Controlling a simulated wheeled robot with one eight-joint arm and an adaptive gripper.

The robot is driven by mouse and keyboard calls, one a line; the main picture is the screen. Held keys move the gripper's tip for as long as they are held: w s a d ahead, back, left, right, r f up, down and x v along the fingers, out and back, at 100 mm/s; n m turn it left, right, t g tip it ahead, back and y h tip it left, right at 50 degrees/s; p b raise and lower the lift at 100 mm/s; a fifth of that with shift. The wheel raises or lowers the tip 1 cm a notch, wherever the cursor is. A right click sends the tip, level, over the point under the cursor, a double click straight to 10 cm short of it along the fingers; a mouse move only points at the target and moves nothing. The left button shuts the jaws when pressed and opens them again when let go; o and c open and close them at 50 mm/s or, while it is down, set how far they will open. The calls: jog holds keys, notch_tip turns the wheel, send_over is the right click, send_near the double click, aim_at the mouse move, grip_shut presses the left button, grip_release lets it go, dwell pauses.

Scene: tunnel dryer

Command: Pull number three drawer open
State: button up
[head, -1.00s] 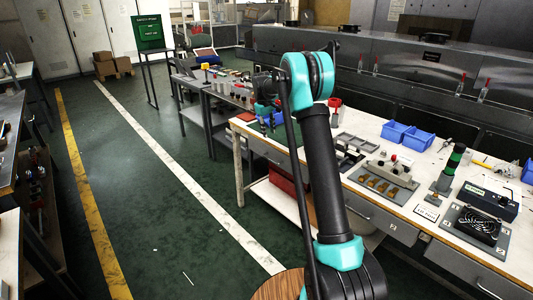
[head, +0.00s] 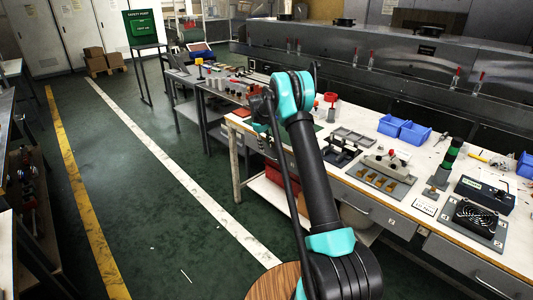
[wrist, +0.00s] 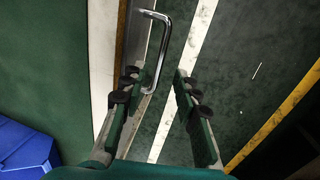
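In the wrist view a silver U-shaped drawer handle (wrist: 161,58) stands out from a narrow drawer front beside the white bench edge (wrist: 102,60). My gripper (wrist: 158,76) is open, with one dark-padded finger on each side. The handle's bar shows between the fingertips in the picture, its lower end close to the left finger; I cannot tell how far ahead it is. Nothing is held. In the head view grey drawers (head: 350,199) with bar handles run under the white workbench (head: 240,122). My arm hides part of that front, and the gripper is not clearly visible there. I cannot read the drawer numbers.
Blue bins (head: 414,134), a fan unit (head: 474,219) and a dark instrument box (head: 486,193) stand on the bench. A blue bin (wrist: 24,148) shows at the wrist view's left edge. A dark side table (head: 205,115) stands beyond the bench.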

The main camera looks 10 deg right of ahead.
jog(key=shift+w+d+f, duration=0.1)
jog(key=shift+d+f, duration=0.1)
jog(key=shift+f, duration=1)
jog(key=shift+w+d+f, duration=0.1)
jog(key=shift+d+f, duration=0.05)
jog(key=shift+f, duration=1)
grip_shut()
